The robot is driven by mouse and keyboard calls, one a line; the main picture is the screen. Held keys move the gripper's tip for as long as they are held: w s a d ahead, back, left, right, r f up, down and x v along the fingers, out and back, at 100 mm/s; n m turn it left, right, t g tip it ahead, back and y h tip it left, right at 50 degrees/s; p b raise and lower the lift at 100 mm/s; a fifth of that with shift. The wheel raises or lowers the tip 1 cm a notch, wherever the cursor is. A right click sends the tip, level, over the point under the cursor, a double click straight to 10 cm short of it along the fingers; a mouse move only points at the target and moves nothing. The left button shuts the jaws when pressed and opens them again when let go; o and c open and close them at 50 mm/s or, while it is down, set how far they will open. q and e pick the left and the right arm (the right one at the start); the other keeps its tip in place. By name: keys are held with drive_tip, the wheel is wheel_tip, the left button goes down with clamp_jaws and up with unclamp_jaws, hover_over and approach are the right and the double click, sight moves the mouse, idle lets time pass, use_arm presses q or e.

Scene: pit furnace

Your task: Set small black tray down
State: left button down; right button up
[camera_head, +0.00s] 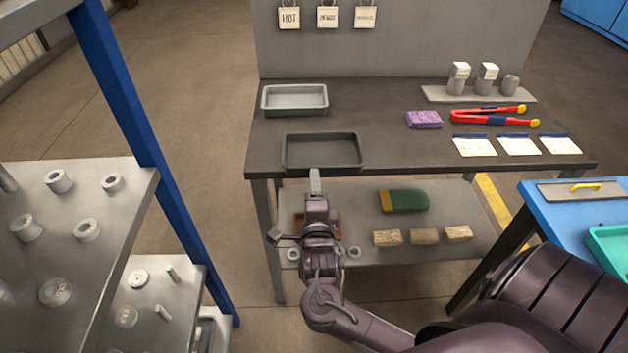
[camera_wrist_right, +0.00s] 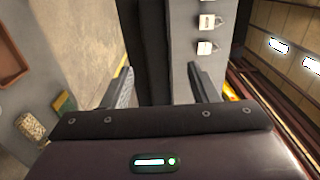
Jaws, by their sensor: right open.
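The small black tray (camera_head: 321,166) lies flat on the dark table (camera_head: 390,120), at its front edge toward the left. It looks empty. My right gripper (camera_head: 315,176) is at the middle of the tray's front rim, pointing at the table. In the right wrist view its two fingers stand apart (camera_wrist_right: 160,88), with a dark surface between and beyond them. I cannot tell whether the fingers touch the rim. My left gripper is in neither view.
A grey tray (camera_head: 294,98) stands behind the black one. A purple block (camera_head: 424,119), red tongs (camera_head: 490,116) and paper cards (camera_head: 518,146) lie to the right. The lower shelf (camera_head: 350,195) holds a green-and-yellow item and several blocks. A blue-post rack (camera_head: 130,100) stands left.

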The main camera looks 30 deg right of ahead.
drive_tip(key=v, duration=0.8)
drive_tip(key=shift+s+b, duration=0.2)
drive_tip(key=shift+b, duration=0.25)
